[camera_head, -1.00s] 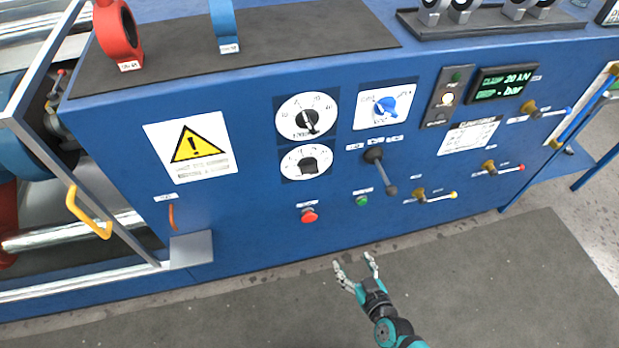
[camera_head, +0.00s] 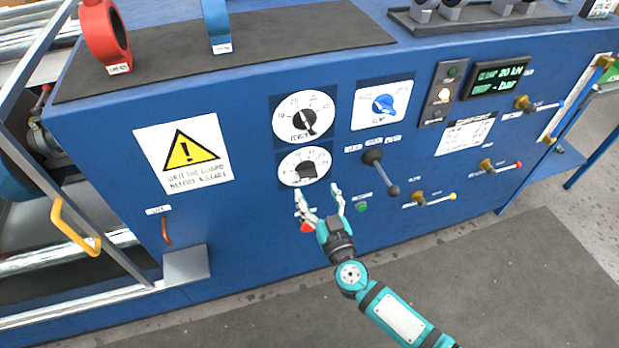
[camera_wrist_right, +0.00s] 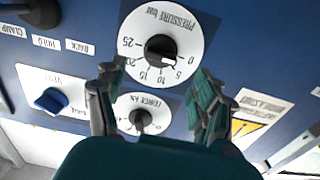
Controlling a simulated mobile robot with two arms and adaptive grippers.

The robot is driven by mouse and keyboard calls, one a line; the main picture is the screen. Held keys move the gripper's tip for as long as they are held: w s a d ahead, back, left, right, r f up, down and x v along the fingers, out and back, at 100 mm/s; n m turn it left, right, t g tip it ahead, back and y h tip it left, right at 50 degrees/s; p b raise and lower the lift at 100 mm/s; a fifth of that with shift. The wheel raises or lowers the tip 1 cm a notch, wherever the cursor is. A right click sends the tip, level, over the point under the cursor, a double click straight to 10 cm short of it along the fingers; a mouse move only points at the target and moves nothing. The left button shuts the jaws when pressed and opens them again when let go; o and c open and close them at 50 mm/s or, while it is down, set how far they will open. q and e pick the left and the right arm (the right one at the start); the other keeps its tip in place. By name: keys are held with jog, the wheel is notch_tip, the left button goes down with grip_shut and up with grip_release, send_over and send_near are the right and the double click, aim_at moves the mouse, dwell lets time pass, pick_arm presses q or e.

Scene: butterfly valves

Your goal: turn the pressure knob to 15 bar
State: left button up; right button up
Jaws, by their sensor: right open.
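The pressure knob (camera_head: 306,171) is black, on a round white dial (camera_head: 288,180) on the blue panel. In the right wrist view the pressure knob (camera_wrist_right: 160,48) appears upside down, with marks from 0 to 25 bar. Its pointer seems to lie near the low marks, around 0 to 5; I cannot read it exactly. My right gripper (camera_head: 318,192) is open and empty, just below the pressure dial in the head view. In the wrist view its two fingers stand apart on either side, with no visible contact with the knob. My left gripper is not in view.
The force knob (camera_head: 304,118) sits directly above the pressure dial. A red button (camera_head: 307,227) is partly behind my right gripper. A black lever (camera_head: 380,172) and a green button (camera_head: 362,207) are to the right.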

aim_at(310, 177)
jog(key=b+x, duration=0.1)
jog(key=x, duration=0.5)
jog(key=shift+w+a, duration=0.1)
jog(key=shift+w, duration=0.15)
jog(key=c, duration=1.2)
jog(key=shift+o, duration=0.2)
